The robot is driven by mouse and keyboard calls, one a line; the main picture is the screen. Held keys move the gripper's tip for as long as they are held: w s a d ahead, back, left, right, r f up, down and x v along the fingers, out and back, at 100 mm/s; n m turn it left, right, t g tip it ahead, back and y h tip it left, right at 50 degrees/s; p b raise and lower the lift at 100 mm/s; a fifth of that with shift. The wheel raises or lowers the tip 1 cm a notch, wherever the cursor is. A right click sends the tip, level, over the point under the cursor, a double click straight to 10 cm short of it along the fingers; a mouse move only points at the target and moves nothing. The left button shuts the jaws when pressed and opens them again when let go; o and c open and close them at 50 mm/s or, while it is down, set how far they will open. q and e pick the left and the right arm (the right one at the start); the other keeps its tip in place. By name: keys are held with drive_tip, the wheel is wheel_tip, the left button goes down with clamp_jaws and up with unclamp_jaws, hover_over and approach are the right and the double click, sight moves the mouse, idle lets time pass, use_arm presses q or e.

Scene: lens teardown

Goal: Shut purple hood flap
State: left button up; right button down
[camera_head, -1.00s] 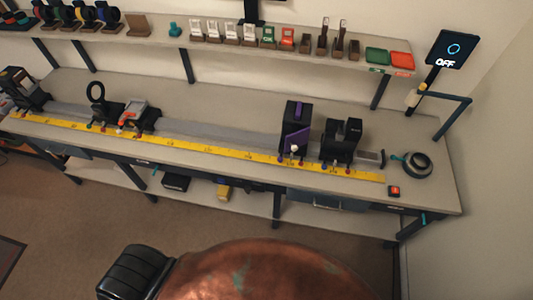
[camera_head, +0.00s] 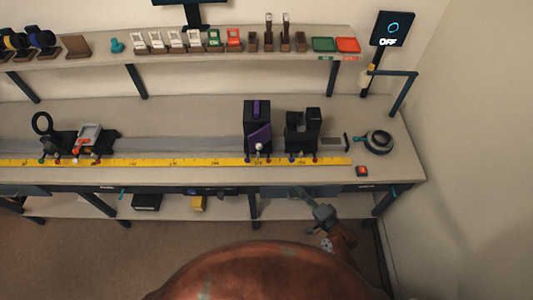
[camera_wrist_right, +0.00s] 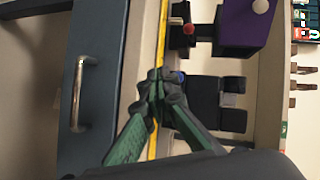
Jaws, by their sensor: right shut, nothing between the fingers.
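The hood is a black box with a purple stripe on top (camera_head: 251,108), standing on the bench rail. The flap also shows in the right wrist view (camera_wrist_right: 243,27), at the top. My right gripper (camera_head: 304,193) is in front of the bench edge, below and right of the hood, apart from the flap. In the wrist view its fingers (camera_wrist_right: 160,88) are together and empty. My left gripper is not in view.
A black holder (camera_head: 303,130) stands just right of the hood. A yellow ruler strip (camera_head: 200,162) runs along the bench front. A drawer handle (camera_wrist_right: 80,95) shows in the wrist view. A round dark part (camera_head: 379,141) and a red button box (camera_head: 361,171) are at the right end.

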drive_tip(key=s+a+r+t+y, duration=0.1)
drive_tip(key=a+r+y, duration=0.4)
drive_tip(key=r, duration=1)
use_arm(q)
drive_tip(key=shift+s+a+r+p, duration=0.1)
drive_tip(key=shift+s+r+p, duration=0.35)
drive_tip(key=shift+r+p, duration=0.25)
use_arm(e)
drive_tip(key=h, duration=0.1)
approach(260, 148)
drive_tip(key=shift+m, duration=0.4)
drive_tip(key=x, duration=0.7)
drive_tip(key=shift+s, duration=0.1)
